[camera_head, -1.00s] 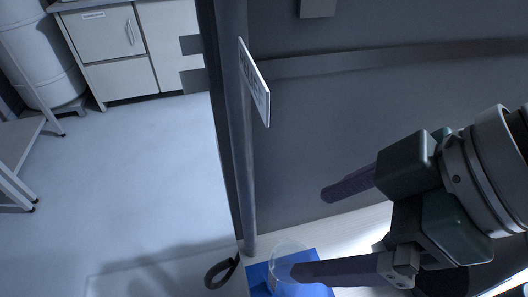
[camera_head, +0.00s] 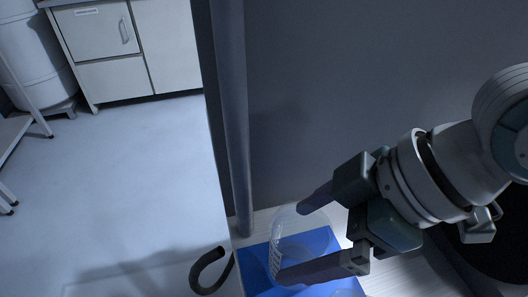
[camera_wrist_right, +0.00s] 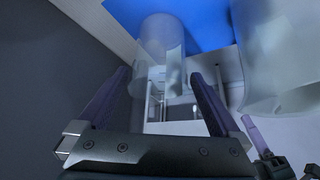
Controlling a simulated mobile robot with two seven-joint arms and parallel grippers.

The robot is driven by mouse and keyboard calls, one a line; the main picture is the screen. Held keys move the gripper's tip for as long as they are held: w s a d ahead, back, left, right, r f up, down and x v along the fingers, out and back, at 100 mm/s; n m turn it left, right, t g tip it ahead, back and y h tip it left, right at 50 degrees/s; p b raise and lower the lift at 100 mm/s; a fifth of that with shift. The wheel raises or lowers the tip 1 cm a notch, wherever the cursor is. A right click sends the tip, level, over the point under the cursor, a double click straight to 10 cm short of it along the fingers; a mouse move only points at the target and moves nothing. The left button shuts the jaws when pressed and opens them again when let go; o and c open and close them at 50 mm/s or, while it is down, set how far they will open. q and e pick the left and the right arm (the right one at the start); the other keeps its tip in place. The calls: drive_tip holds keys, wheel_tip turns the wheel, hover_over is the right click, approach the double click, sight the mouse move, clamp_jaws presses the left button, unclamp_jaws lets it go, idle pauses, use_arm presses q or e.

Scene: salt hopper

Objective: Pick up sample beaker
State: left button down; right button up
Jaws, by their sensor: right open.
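The sample beaker (camera_head: 287,232) is clear glass and stands on a blue mat (camera_head: 325,240) at the lower middle of the head view. My right gripper (camera_head: 296,238) is open, its dark fingers reaching in from the right on either side of the beaker. The near finger crosses in front of the beaker's lower part. Contact cannot be told. In the right wrist view, a clear curved vessel (camera_wrist_right: 158,38) shows just beyond the open fingers, against the blue mat (camera_wrist_right: 205,18).
A grey post (camera_head: 233,120) and dark panel (camera_head: 350,75) stand beside and behind the beaker. A black curved handle (camera_head: 205,272) lies left of the mat. Another pale, clear shape (camera_wrist_right: 280,65) fills the right of the wrist view. White cabinets (camera_head: 120,50) stand beyond open floor.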

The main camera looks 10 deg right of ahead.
drive_tip(key=b+x, duration=0.1)
drive_tip(key=x, duration=0.3)
drive_tip(key=shift+w, duration=0.15)
drive_tip(key=shift+r, duration=0.1)
drive_tip(key=c, duration=1.2)
